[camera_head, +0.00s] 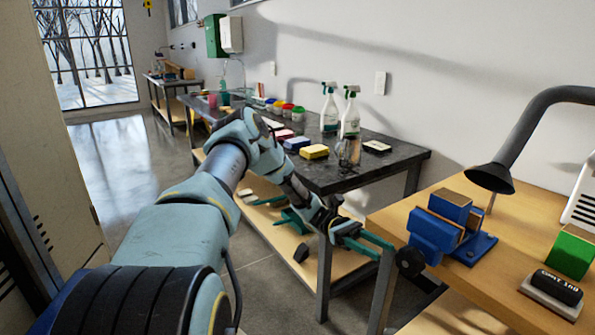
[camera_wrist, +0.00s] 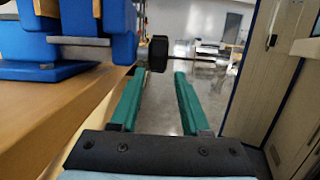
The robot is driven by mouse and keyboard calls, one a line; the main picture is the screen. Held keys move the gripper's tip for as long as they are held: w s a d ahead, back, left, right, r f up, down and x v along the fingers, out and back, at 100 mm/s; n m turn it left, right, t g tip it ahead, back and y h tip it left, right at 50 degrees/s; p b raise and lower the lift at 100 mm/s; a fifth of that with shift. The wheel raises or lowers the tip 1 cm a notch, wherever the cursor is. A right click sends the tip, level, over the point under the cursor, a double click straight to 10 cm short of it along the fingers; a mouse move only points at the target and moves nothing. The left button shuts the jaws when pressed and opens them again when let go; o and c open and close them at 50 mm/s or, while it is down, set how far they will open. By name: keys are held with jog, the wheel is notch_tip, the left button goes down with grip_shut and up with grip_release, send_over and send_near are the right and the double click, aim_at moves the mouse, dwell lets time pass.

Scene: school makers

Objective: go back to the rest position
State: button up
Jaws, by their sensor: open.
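My gripper (camera_head: 384,252) is at the end of my outstretched arm, in front of the dark worktable and just left of the wooden bench. In the wrist view its two teal fingers (camera_wrist: 160,76) stand apart with nothing between them. The blue vise (camera_head: 436,232) on the wooden bench is close to the right of the fingers in the head view. The vise also shows at the upper left of the wrist view (camera_wrist: 65,70), with its black handle end (camera_wrist: 158,53) just beyond the fingertips.
The dark table (camera_head: 398,160) holds spray bottles (camera_head: 349,115), a yellow sponge (camera_head: 314,152) and several small items. Open floor (camera_head: 118,160) lies at left, beside a cabinet (camera_head: 40,150).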

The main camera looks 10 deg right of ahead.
jog(key=a+r+m+t+y+p, duration=0.1)
jog(key=a+r+m+t+y, duration=0.1)
jog(key=a+t, duration=0.4)
jog(key=s+a+r+m+t+y+p, duration=0.1)
jog(key=a+r+t+y, duration=0.3)
jog(key=a, duration=1)
jog(key=a+r+m+t+y+p, duration=0.1)
jog(key=a+r+m+t+y, duration=0.2)
jog(key=a+r+t, duration=0.4)
jog(key=a+t, duration=0.2)
jog(key=a, duration=0.1)
jog(key=shift+s+r+m+t+p, duration=0.25)
jog(key=shift+m+t+p, duration=0.05)
jog(key=shift+p, duration=0.1)
jog(key=shift+o, duration=0.3)
jog(key=shift+d, duration=0.15)
